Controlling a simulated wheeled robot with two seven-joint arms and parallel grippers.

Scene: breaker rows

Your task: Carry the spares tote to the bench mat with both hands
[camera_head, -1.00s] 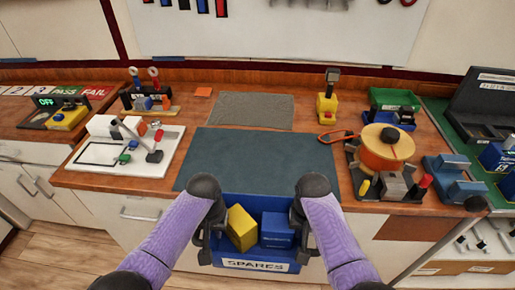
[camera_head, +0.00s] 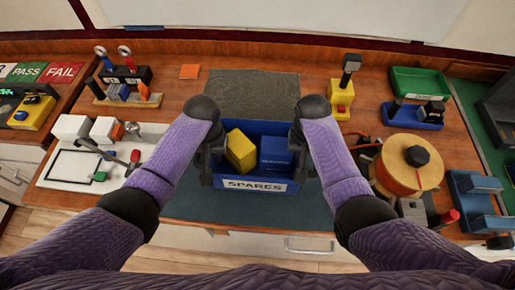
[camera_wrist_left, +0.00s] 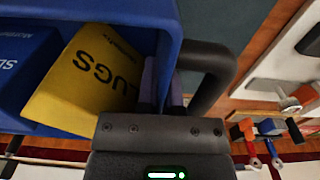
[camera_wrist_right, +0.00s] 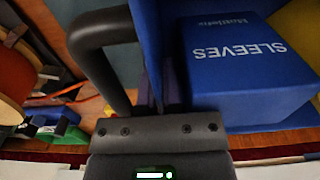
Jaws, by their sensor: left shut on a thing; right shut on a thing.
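The blue spares tote (camera_head: 255,186) shows in the middle of the head view, with a white SPARES label on its front. It holds a yellow LUGS box (camera_head: 240,152) and a blue SLEEVES box (camera_head: 276,154). My left gripper (camera_head: 212,160) is shut on the tote's left side, beside a dark handle (camera_wrist_left: 212,80). My right gripper (camera_head: 299,158) is shut on its right side, beside another dark handle (camera_wrist_right: 98,50). The dark teal bench mat (camera_head: 225,207) lies below and around the tote. Whether the tote touches the mat I cannot tell.
A grey textured pad (camera_head: 252,92) lies behind the tote. A white board with small parts (camera_head: 80,160) is at the left. An orange reel (camera_head: 408,165), a yellow block with a lever (camera_head: 341,98) and a green bin (camera_head: 420,84) stand at the right.

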